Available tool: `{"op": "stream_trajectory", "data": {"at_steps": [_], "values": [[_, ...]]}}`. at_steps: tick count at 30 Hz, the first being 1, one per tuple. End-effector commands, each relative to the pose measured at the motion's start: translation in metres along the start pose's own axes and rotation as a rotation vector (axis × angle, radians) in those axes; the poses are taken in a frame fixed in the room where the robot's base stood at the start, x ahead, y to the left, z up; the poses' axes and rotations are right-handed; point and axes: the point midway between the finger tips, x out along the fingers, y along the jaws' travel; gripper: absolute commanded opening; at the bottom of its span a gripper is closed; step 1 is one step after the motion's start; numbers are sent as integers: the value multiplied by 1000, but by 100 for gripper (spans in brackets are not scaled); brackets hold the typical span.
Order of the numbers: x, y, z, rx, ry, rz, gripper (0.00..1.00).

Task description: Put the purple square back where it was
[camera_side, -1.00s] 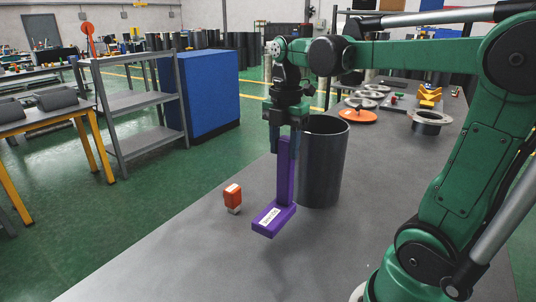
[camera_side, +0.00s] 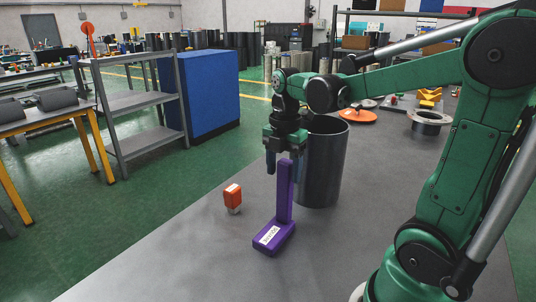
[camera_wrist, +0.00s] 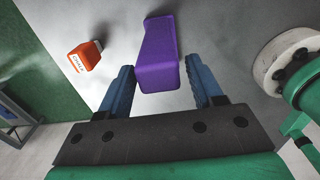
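The purple square (camera_side: 284,193) is an L-shaped tool with one upright leg and a thick base leg bearing a white label. In the side view its base appears to rest on the grey table, in front of the dark cylinder. My gripper (camera_side: 287,174) points down above it, with its blue fingers on either side of the upright leg's top. The gripper looks open.
A tall dark cylinder (camera_side: 322,170) stands just behind and right of the square. An orange disc (camera_side: 358,115) and a flanged ring (camera_side: 430,122) lie farther back. The front table (camera_side: 190,262) is clear.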

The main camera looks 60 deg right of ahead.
Motion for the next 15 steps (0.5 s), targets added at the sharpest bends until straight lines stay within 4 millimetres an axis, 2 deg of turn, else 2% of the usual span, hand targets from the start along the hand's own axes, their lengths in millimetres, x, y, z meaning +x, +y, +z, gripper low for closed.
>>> {"op": "stream_trajectory", "data": {"at_steps": [10, 15], "values": [[-1, 0, 0, 0, 0, 0, 71], [-12, 0, 0, 0, 0, 0, 71]]}}
